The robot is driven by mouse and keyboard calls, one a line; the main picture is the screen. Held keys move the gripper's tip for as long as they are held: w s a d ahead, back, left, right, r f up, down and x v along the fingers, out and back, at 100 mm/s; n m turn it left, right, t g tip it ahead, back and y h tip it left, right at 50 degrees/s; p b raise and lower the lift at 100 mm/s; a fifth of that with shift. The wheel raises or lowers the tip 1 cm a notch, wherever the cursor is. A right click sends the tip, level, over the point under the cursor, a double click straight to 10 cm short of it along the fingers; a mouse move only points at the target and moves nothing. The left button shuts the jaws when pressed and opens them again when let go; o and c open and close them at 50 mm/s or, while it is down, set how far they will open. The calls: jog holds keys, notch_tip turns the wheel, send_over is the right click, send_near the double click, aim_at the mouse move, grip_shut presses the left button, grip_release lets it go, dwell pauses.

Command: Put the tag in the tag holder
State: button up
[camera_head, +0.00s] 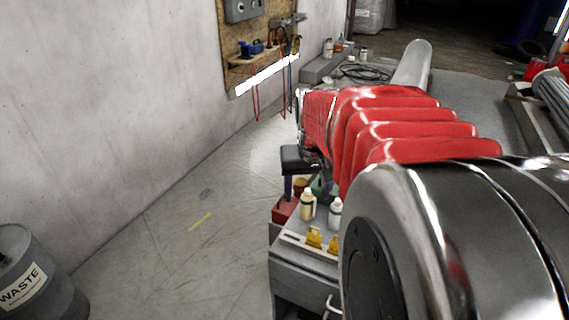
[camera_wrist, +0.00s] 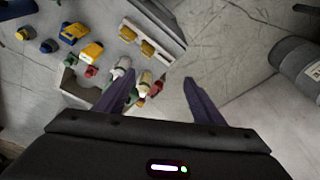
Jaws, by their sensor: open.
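Two yellow tag-like pieces (camera_head: 314,237) sit at a pale rail (camera_head: 293,238) along the front of a grey cabinet top. The yellow pieces (camera_wrist: 148,48) and a slot-like pale strip also show at the upper middle of the wrist view. I cannot tell which piece is the tag or whether the strip is the tag holder. My gripper (camera_wrist: 160,80) is open, its two dark fingers wide apart, with nothing held between them. In the head view my gripper (camera_head: 294,172) hangs above the back of the cabinet, its fingers partly hidden.
Bottles (camera_head: 307,205) and a red box (camera_head: 284,209) stand on the cabinet near my gripper. Yellow and blue items (camera_wrist: 92,52) lie left in the wrist view. A grey waste bin (camera_head: 38,275) stands at lower left. A tool board (camera_head: 258,40) hangs on the wall. The left floor is mostly clear.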

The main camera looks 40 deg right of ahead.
jog(key=s+d+f+m, duration=0.2)
jog(key=s+d+f, duration=0.2)
jog(key=d, duration=0.5)
jog(key=s+d+f+m+g+y, duration=0.1)
jog(key=s+d+f, duration=0.3)
jog(key=d, duration=0.5)
jog(key=s+d+f+m+g, duration=0.1)
jog(key=s+d+f+m, duration=0.2)
jog(key=d, duration=0.6)
jog(key=shift+s+d+f+y, duration=0.15)
jog(key=shift+s+f, duration=0.15)
jog(key=shift+f, duration=0.35)
jog(key=shift+s+a+f+y, duration=0.15)
jog(key=shift+s+f, duration=0.15)
jog(key=shift+f, duration=0.35)
jog(key=shift+d, duration=0.1)
jog(key=shift+f, duration=4.25)
jog(key=shift+f, duration=2.65)
